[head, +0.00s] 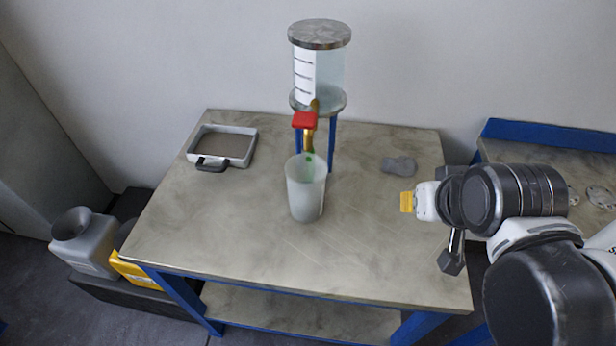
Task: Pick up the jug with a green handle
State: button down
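A whitish translucent jug (306,195) stands upright near the middle of the table, under the tap of a clear vessel. A small green patch shows at its far inner side; the handle itself is mostly hidden, and I cannot make out its shape. My gripper (451,262) is over the right side of the table, to the right of the jug and well apart from it. Only a dark finger-like part of it shows below my wrist, so its opening cannot be made out.
The clear vessel (333,72) with metal flanges stands on blue legs behind the jug, its red-handled tap (304,120) above the jug. A shallow tray (222,143) lies at left, a grey cloth (399,165) at right. The table's front (300,260) is clear.

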aim_at(305, 175)
jog(key=u, duration=2.1)
jog(key=z, duration=1.4)
jog(key=j, duration=1.6)
jog(key=k+u, duration=0.05)
jog(key=k, duration=0.05)
